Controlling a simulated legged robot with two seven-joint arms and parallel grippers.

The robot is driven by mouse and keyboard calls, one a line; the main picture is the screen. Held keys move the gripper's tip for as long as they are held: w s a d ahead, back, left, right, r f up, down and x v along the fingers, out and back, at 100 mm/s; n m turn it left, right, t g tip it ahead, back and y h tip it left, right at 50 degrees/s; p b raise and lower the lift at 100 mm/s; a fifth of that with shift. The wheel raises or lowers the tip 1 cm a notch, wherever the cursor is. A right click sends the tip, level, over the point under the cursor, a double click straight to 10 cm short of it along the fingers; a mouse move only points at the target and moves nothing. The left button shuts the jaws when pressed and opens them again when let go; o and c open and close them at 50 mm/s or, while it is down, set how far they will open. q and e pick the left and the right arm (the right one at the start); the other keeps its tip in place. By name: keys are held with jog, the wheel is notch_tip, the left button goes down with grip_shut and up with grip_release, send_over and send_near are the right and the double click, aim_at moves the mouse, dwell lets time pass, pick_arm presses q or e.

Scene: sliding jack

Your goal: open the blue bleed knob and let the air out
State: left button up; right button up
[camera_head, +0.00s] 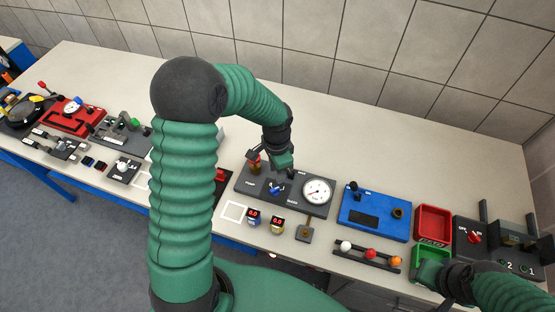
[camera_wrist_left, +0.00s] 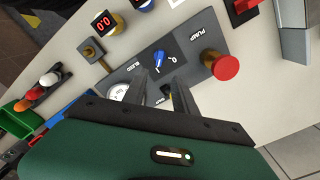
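The blue bleed knob (camera_head: 277,189) sits on a dark grey panel (camera_head: 297,208), between the pump plunger (camera_head: 254,166) and a round white gauge (camera_head: 318,190). In the left wrist view the blue knob (camera_wrist_left: 159,59) shows just beyond the fingertips, beside a "BLEED" label. My left gripper (camera_head: 284,172) is over the panel at its back edge. In the left wrist view its two fingers (camera_wrist_left: 162,82) are apart with nothing between them. The red-topped plunger (camera_wrist_left: 221,65) stands to the right there, and the gauge (camera_wrist_left: 118,92) is partly hidden. My right gripper (camera_head: 452,281) is at the lower right; its fingers are unclear.
Two small red-digit displays (camera_head: 265,220) stand in front of the panel. To the right are a blue box (camera_head: 374,215), a rack with several coloured balls (camera_head: 368,254), a red bin (camera_head: 433,223) and a green bin (camera_head: 430,255). The bench behind the panel is clear.

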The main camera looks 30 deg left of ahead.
pick_arm(q)
notch_tip(320, 180, up, 7)
jog(key=shift+r, duration=0.2)
dwell(0.3)
jog(key=s+d+f+n+t+b, duration=0.1)
jog(key=s+d+f+n+b, duration=0.1)
jog(key=s, duration=0.1)
jog(key=s+d+f+n+b, duration=0.2)
jog(key=s+d, duration=0.1)
jog(key=s+d+f+n+t+b, duration=0.1)
jog(key=s+d+f+n+b, duration=0.1)
jog(key=s, duration=0.2)
jog(key=shift+d+f+t, duration=0.2)
jog(key=shift+f+t, duration=0.1)
jog(key=shift+f, duration=0.1)
jog(key=shift+s+a, duration=0.1)
jog(key=shift+a, duration=0.1)
jog(key=shift+s+d, duration=0.1)
jog(key=shift+s, duration=0.05)
